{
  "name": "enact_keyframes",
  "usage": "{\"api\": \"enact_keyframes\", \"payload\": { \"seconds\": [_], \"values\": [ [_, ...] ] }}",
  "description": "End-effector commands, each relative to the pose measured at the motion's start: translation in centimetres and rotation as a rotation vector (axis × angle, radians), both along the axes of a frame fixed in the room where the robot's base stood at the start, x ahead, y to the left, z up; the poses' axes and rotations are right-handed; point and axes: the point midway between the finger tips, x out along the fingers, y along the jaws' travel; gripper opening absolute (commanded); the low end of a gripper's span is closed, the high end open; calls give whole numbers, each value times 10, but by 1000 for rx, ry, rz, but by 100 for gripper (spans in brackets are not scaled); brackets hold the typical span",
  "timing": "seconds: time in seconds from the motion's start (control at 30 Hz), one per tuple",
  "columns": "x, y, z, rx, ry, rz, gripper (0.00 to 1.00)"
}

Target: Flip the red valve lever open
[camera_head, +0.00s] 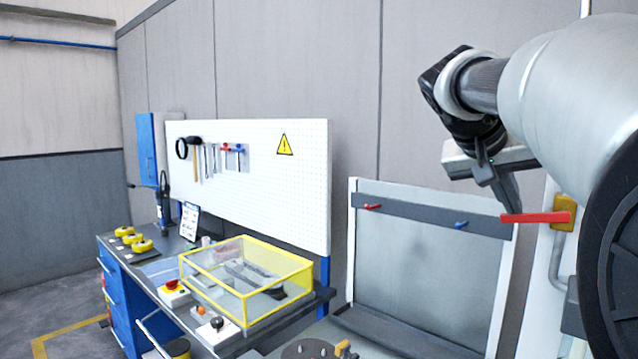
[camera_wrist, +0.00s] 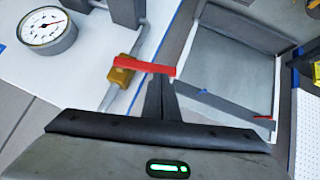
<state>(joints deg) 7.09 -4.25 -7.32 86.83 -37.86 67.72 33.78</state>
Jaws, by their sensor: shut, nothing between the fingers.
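The red valve lever (camera_head: 535,217) sticks out to the left from a brass valve body (camera_head: 563,212) on a pipe at the right of the head view. In the wrist view the lever (camera_wrist: 145,66) lies across the pipe line, with the brass valve (camera_wrist: 121,77) at its left end. My gripper (camera_head: 513,207) is shut, its fingers pointing down beside the lever's free end. In the wrist view my fingertips (camera_wrist: 160,78) overlap the lever's right end. I cannot tell whether they touch it.
A round pressure gauge (camera_wrist: 47,30) sits left of the valve in the wrist view. A framed grey panel (camera_head: 425,270) with small red and blue handles stands left of the valve. A workbench with a yellow-edged clear box (camera_head: 245,278) stands further left.

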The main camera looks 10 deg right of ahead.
Motion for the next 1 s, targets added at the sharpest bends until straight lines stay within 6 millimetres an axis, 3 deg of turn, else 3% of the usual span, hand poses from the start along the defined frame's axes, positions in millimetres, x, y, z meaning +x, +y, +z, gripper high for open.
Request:
{"api": "enact_keyframes", "payload": {
  "seconds": [0.47,1.0],
  "values": [
    [2,2,-44,-295,349,2,0],
    [-12,-11,-82,-626,737,-1,0]
  ]
}}
